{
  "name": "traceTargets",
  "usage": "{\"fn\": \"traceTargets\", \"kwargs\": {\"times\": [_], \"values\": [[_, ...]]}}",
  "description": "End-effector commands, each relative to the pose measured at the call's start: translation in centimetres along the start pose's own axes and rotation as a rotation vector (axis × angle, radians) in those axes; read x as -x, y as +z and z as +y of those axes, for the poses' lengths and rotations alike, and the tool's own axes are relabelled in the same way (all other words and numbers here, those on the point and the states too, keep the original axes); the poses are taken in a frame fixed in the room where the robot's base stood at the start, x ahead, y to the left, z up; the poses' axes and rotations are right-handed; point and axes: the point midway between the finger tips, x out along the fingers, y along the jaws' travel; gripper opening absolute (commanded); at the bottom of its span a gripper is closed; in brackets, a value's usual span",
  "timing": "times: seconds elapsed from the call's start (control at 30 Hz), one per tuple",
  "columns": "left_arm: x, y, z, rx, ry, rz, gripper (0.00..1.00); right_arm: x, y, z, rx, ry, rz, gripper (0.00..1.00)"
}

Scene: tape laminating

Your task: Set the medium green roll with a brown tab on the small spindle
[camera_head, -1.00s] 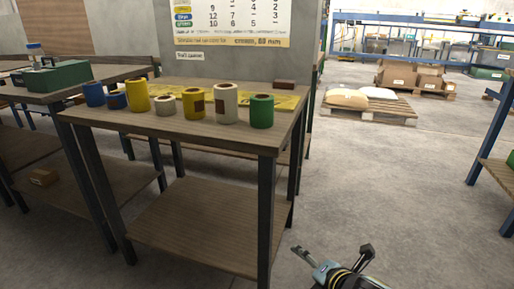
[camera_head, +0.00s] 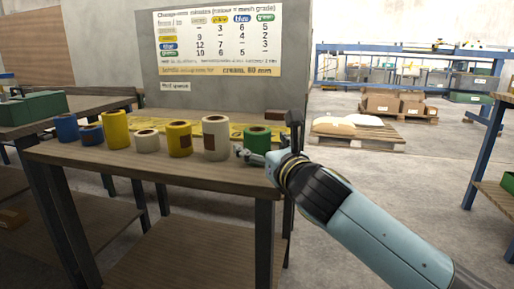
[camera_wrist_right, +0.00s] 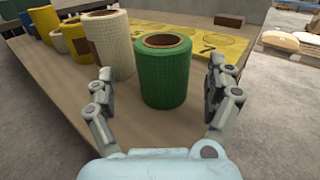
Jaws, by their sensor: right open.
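A green roll (camera_head: 257,141) with a brown core stands upright at the right end of the row on the table. It also shows in the middle of the right wrist view (camera_wrist_right: 163,75). No brown tab shows on the side of it that I see. My right gripper (camera_head: 266,152) is at this roll; in the wrist view it is open (camera_wrist_right: 162,88), one finger on each side of the roll with visible gaps. My left gripper is not in view. I cannot make out a spindle.
Left of the green roll stand a tall cream roll (camera_head: 215,124) and a yellow roll (camera_head: 179,145), both with brown tabs, then several more rolls. A small brown block (camera_head: 275,116) lies behind. A yellow marked strip (camera_wrist_right: 204,42) runs along the table's back. The front strip of tabletop is bare.

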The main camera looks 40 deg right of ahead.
Motion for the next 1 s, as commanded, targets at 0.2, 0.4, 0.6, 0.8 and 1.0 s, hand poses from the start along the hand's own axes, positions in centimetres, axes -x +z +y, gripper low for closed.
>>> {"fn": "traceTargets", "kwargs": {"times": [0.2, 0.4, 0.6, 0.8, 1.0], "values": [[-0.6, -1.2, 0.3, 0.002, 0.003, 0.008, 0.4, -3.2, 0.1, -0.4, 0.0, -0.001, 0.001, 0.87], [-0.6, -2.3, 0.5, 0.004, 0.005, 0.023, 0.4, -3.7, 0.2, -0.4, 0.0, 0.0, 0.001, 0.87], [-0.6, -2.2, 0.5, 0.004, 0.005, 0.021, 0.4, -3.7, 0.3, -0.4, 0.0, 0.0, 0.001, 0.73], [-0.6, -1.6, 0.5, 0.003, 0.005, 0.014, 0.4, -3.7, 0.2, -0.4, -0.001, 0.0, 0.001, 0.47], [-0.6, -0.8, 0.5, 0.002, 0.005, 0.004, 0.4, -3.7, 0.3, -0.4, -0.001, 0.0, 0.001, 0.21]]}}
